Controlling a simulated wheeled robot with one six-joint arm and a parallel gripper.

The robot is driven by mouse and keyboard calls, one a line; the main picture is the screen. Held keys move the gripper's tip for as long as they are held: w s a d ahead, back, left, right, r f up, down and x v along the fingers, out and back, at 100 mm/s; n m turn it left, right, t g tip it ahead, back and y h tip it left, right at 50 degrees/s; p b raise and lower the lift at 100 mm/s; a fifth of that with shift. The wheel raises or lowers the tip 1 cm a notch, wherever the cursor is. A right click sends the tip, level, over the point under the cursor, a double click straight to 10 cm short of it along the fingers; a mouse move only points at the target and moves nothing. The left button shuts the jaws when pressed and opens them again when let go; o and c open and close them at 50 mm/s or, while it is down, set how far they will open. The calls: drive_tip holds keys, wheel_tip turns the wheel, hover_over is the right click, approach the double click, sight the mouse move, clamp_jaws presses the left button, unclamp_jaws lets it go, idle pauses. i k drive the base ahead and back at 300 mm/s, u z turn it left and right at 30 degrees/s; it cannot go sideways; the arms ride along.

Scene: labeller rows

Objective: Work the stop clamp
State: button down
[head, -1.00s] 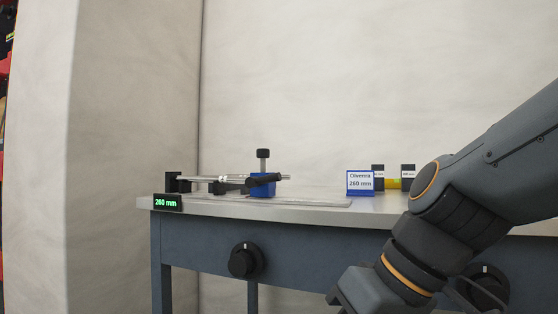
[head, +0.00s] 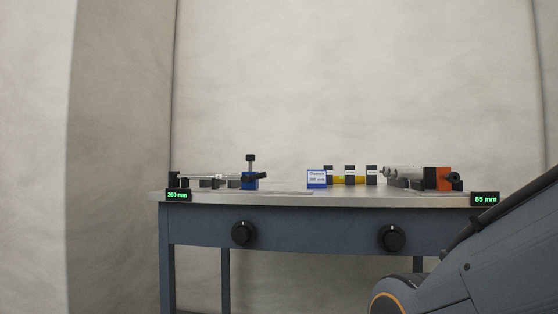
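A blue stop clamp (head: 249,181) with a black knob on an upright post and a black side lever sits on the rail device at the left of the bench. A display (head: 178,195) in front of it reads 260 mm. A blue card (head: 316,179) stands to its right; its text is too small to read surely now. At the right end, an orange block (head: 437,178) with a black knob sits on a second device, by a display (head: 484,199) reading 85 mm. My arm shows at the lower right, away from the clamps; my gripper is out of view.
The bench (head: 300,221) has a left front knob (head: 242,233) and a right front knob (head: 392,238). Several black-and-yellow labelled items (head: 350,175) stand at the back middle. The front middle of the top is clear. A wall stands close behind.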

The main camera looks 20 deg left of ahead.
sight(244, 179)
drive_tip(key=z, duration=0.3)
drive_tip(key=k, duration=0.2)
drive_tip(key=u, duration=1.55)
drive_tip(key=i, duration=1.3)
drive_tip(key=z, duration=0.6)
drive_tip(key=i, duration=0.55)
drive_tip(key=z, duration=0.75)
